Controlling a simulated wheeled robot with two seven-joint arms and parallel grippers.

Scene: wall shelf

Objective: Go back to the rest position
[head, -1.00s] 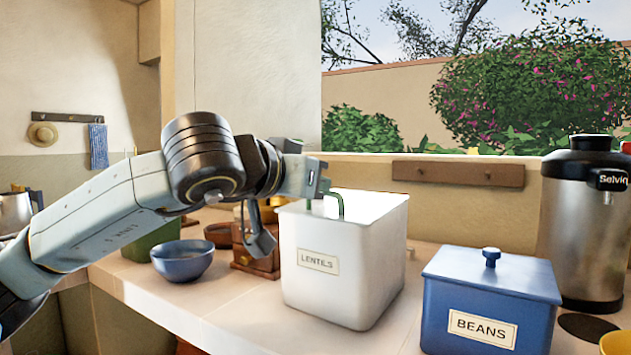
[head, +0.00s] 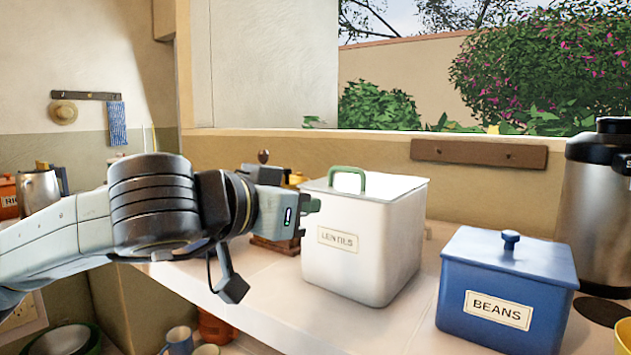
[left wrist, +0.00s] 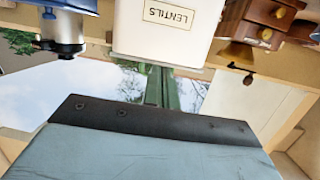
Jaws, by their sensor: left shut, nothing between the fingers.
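My left arm comes in from the left in the head view, and its gripper (head: 311,204) is shut and empty. It is at the near left side of the white LENTILS canister (head: 362,245), in front of it in the picture; I cannot tell whether they touch. The canister stands upright on the counter with a green handle (head: 349,172) on top. In the left wrist view the canister (left wrist: 165,40) appears inverted at the top, above a dark green part that I cannot clearly make out. My right gripper is not in view.
A blue BEANS box (head: 508,285) stands to the right on the counter (head: 405,325), with a steel urn (head: 592,205) behind it. A wooden rail (head: 478,153) runs below the window. Mugs (head: 178,340) stand lower down, below my arm.

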